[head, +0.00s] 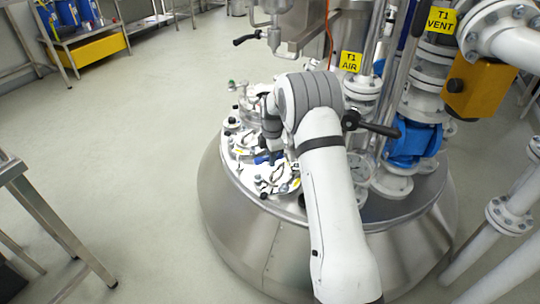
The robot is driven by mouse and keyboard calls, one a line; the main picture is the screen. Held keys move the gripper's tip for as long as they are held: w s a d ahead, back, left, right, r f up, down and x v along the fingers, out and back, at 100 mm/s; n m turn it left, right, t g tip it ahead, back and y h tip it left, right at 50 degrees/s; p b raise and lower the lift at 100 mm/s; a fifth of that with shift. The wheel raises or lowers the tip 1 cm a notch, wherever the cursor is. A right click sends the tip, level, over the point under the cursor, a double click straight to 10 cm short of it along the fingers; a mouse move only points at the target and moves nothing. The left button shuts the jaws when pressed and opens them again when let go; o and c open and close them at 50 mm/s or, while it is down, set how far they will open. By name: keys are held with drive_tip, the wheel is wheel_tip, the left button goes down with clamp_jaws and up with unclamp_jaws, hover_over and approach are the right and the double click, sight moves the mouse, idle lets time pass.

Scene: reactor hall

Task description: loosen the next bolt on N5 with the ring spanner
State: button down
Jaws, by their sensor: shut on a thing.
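My gripper (272,146) is over the left part of the vessel lid, partly hidden behind my own arm. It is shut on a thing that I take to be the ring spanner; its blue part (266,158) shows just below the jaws. The spanner's ring end is too small and too hidden to make out. Several small nozzles with clamps and bolts stand on the lid around the gripper. One clamped nozzle (276,180) is in front of it and another (246,140) is to its left. I cannot read which one is N5, and single bolts are too small to tell.
The steel vessel (240,215) fills the middle. To the right stand white pipes, a blue valve (412,145), a yellow box (480,88) and yellow T1 AIR (351,62) and T1 VENT (441,20) tags. A steel bench (18,170) stands left; the floor between is clear.

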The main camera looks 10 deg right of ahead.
drive_tip(key=s+n, duration=0.1)
drive_tip(key=n, duration=0.1)
drive_tip(key=s+d+n, duration=0.1)
drive_tip(key=s+n, duration=0.1)
drive_tip(key=s+d+n, duration=0.1)
drive_tip(key=s+n, duration=0.1)
drive_tip(key=shift+d+r, duration=0.15)
drive_tip(key=shift+d, duration=0.1)
drive_tip(key=s+d+n, duration=0.1)
drive_tip(key=n, duration=0.1)
drive_tip(key=s+d+n, duration=0.1)
drive_tip(key=d+n, duration=0.1)
drive_tip(key=shift+s+n, duration=0.3)
drive_tip(key=shift+n, duration=0.5)
drive_tip(key=r+p, duration=0.2)
drive_tip(key=d+r+p, duration=0.1)
drive_tip(key=r+p, duration=0.1)
drive_tip(key=shift+s+r, duration=0.15)
drive_tip(key=shift+r, duration=0.05)
